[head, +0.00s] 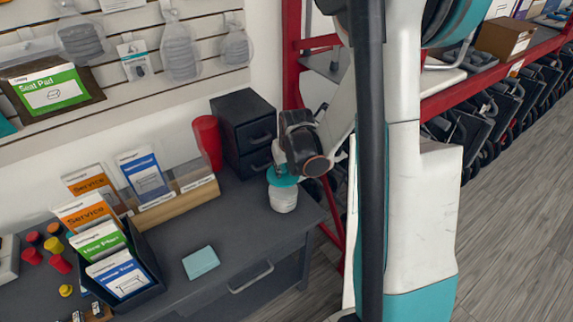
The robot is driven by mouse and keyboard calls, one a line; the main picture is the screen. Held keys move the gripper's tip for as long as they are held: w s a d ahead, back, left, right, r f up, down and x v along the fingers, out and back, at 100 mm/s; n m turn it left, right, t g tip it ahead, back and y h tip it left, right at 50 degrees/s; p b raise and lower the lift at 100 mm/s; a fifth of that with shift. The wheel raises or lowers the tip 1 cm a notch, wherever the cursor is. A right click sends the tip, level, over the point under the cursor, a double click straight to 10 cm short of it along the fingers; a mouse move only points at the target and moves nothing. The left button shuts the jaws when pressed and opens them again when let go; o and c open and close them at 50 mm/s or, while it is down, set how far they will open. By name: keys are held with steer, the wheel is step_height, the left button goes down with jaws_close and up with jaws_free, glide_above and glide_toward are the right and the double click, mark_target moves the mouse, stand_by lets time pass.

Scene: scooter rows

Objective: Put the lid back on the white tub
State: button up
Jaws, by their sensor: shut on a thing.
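The white tub (283,200) stands upright near the right end of the dark desk. A teal lid (281,177) is at the tub's top, right over its mouth. I cannot tell if it is seated or held just above the rim. My gripper (283,170) reaches down from the upper right and is shut on the lid. Its fingertips are small here and partly hidden by my wrist.
A black drawer unit (244,132) and a red cup (208,142) stand behind the tub. A teal block (201,262) lies on the desk (222,226) at front. Brochures in a black holder (149,273) stand at left. A red rack (293,60) rises behind my arm.

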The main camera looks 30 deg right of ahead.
mark_target(285, 177)
steer(key=shift+f+b, duration=1.6)
steer(key=shift+f, duration=0.75)
steer(key=shift+f+b, duration=0.7)
steer(key=shift+f, duration=0.05)
steer(key=shift+f+b, duration=0.15)
steer(key=shift+b, duration=0.45)
stand_by(0.5)
steer(key=o, duration=0.9)
steer(key=o, duration=0.5)
steer(key=shift+c, duration=0.2)
